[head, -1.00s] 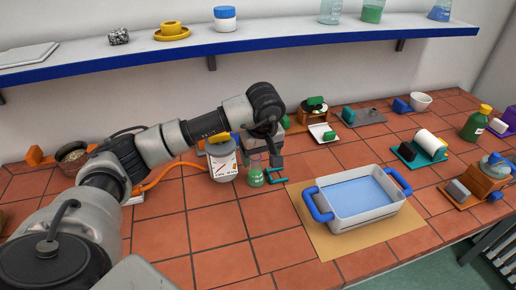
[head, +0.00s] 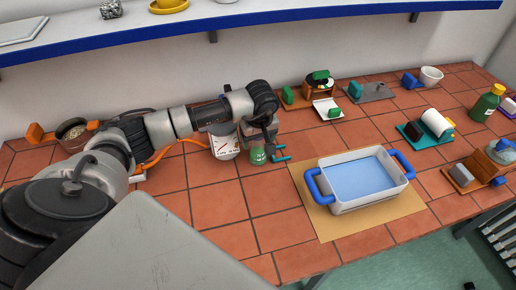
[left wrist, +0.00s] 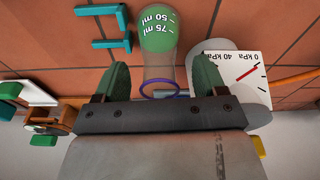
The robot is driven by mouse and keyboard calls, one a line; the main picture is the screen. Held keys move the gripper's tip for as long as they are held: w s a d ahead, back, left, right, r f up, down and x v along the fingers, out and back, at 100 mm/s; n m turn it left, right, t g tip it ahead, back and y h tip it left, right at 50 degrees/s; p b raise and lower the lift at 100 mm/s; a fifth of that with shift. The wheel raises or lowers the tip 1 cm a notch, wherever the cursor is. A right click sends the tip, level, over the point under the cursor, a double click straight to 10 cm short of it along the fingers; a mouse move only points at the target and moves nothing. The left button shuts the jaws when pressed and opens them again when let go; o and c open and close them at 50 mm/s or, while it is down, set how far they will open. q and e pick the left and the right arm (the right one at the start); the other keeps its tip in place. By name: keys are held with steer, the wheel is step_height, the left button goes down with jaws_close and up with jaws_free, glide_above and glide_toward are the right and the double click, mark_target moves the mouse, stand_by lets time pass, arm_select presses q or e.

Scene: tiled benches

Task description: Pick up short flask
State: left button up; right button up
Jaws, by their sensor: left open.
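The short flask (head: 258,157), with green liquid, stands upright on the tiled bench in the head view, its upper part hidden by my left gripper (head: 270,152). In the left wrist view the flask (left wrist: 158,35) shows its "75 ml" and "50 ml" marks and a purple ring at its mouth. My left gripper (left wrist: 160,84) is open there, with one finger on each side of the flask's neck in the picture; a gap shows on both sides. I cannot tell how deep the neck lies between the fingers. My right gripper is not in view.
A white gauge canister (head: 224,147) stands close left of the flask, with an orange hose. A teal bracket (head: 282,159) lies close right. A blue-handled tray (head: 345,208) sits further right on a tan mat.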

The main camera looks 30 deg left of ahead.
arm_select(q)
steer(key=shift+f, duration=0.85)
steer(key=shift+w+f, duration=0.1)
steer(key=c, duration=1.1)
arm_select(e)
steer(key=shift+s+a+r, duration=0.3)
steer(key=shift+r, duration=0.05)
arm_select(q)
steer(key=shift+o, duration=0.2)
steer(key=shift+a, duration=0.1)
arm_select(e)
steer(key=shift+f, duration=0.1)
